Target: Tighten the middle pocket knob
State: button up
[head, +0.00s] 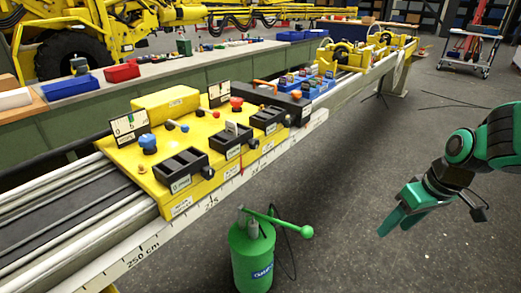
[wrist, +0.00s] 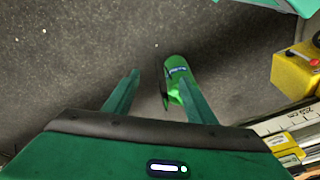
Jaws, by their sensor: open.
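A yellow carriage (head: 140,180) sits on the long rail in the head view. It carries three black pockets in a row; the middle pocket (head: 230,139) lies between the near pocket (head: 181,170) and the far one (head: 268,119). My gripper (head: 396,218) is open and empty, well to the right of the carriage above the floor. Its two fingers show apart in the wrist view (wrist: 156,94).
A green canister (head: 252,255) with a lever handle stands on the floor between my gripper and the rail; it also shows in the wrist view (wrist: 178,72). A bench with bins (head: 122,72) runs behind the rail. The floor at right is mostly clear.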

jog(key=w+a+f+n+t+y, duration=0.1)
jog(key=w+a+f+n+y, duration=0.25)
jog(key=w+a+n, duration=0.55)
jog(key=m+t+y, duration=0.1)
jog(key=t+y, duration=0.7)
jog(key=t, duration=0.1)
send_near(257, 146)
jog(key=x, duration=0.8)
jog(key=shift+a+r, duration=0.1)
jog(key=shift+a, duration=0.1)
